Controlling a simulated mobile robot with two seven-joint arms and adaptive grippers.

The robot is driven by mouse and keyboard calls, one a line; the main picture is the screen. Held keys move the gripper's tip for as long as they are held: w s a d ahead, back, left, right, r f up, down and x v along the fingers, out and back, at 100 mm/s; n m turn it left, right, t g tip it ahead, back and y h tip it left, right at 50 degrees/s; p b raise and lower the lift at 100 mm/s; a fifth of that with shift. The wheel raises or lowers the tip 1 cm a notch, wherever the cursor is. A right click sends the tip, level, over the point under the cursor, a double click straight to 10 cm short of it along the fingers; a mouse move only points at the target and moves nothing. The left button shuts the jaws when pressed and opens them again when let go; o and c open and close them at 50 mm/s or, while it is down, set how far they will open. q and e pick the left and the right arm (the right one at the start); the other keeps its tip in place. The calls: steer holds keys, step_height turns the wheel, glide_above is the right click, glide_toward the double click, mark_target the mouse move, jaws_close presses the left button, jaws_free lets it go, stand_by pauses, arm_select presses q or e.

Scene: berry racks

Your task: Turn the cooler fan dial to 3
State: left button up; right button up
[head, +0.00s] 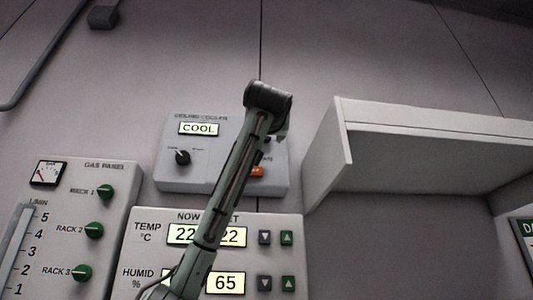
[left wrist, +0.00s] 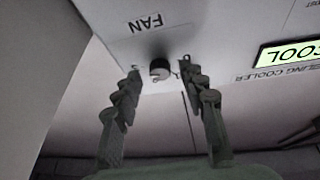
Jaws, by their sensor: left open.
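The ceiling cooler (head: 215,185) is a pale box on the wall with a lit COOL display. In the left wrist view, where the cooler appears upside down, its dark round fan dial (left wrist: 160,65) sits beside the FAN label. My left gripper (left wrist: 160,69) is open, with one finger on each side of the dial. I cannot tell whether the fingers touch it. The number the dial points to is not readable. In the head view my left arm covers the fan dial. My right gripper is not in view.
Another black dial (head: 182,157) is on the cooler's left side, and an orange switch (head: 257,171) is at its lower right. A temperature and humidity panel (head: 150,255) is below, a gas panel (head: 125,180) to the left. A white shelf (head: 430,116) juts out at right.

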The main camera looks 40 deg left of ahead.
arm_select(q)
steer(key=shift+w+a, duration=0.1)
steer(key=shift+a, duration=0.05)
jaws_close()
steer(key=shift+m, duration=0.4)
